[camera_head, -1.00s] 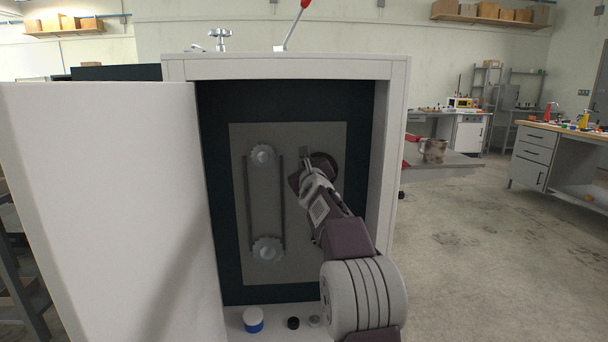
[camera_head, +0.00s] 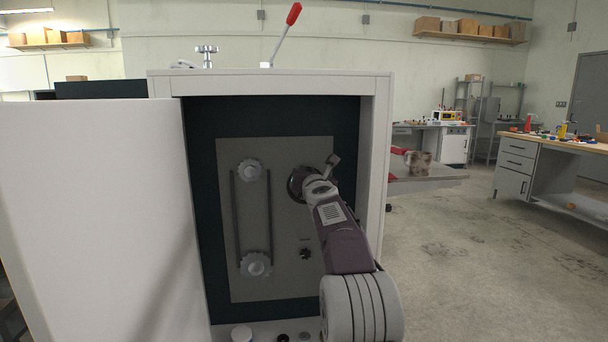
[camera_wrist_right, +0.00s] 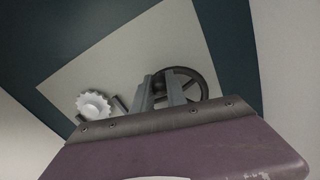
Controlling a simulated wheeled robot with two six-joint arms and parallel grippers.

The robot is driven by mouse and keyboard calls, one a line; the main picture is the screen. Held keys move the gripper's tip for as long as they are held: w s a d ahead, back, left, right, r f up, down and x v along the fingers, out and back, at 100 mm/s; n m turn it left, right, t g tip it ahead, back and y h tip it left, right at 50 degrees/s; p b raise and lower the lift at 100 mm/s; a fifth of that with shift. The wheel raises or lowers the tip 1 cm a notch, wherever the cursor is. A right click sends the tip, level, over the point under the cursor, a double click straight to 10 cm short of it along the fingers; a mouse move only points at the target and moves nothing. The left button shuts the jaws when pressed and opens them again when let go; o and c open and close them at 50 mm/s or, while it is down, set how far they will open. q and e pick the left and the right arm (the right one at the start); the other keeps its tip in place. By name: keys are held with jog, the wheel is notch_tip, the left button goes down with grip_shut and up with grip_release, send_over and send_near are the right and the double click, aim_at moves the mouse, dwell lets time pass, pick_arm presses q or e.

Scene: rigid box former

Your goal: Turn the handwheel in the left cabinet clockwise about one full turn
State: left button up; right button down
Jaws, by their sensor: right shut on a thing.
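The dark round handwheel (camera_head: 296,182) is on the grey panel inside the open left cabinet, at the panel's upper right. My right gripper (camera_head: 327,170) is at the wheel's right side and covers part of it. In the right wrist view, the fingers of my right gripper (camera_wrist_right: 160,82) are shut at the left part of the handwheel's rim (camera_wrist_right: 204,82). The exact contact at the fingertips is hard to see. My left gripper is in no view.
The white cabinet door (camera_head: 100,210) stands open at the left. Two toothed wheels, an upper one (camera_head: 250,171) and a lower one (camera_head: 256,265), sit left of the handwheel. A small dark knob (camera_head: 305,254) is below it. A red-tipped lever (camera_head: 284,35) rises above the cabinet.

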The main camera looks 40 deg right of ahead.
jog(key=shift+d+f+m, duration=0.15)
jog(key=shift+f+m, duration=0.05)
jog(key=shift+m, duration=0.2)
jog(key=c, duration=1.3)
grip_release()
jog(key=shift+c, duration=0.2)
jog(key=shift+s+r, duration=0.1)
jog(key=shift+s, duration=0.25)
jog(key=b+v, duration=0.3)
jog(key=v, duration=0.5)
jog(key=shift+s+a, duration=0.2)
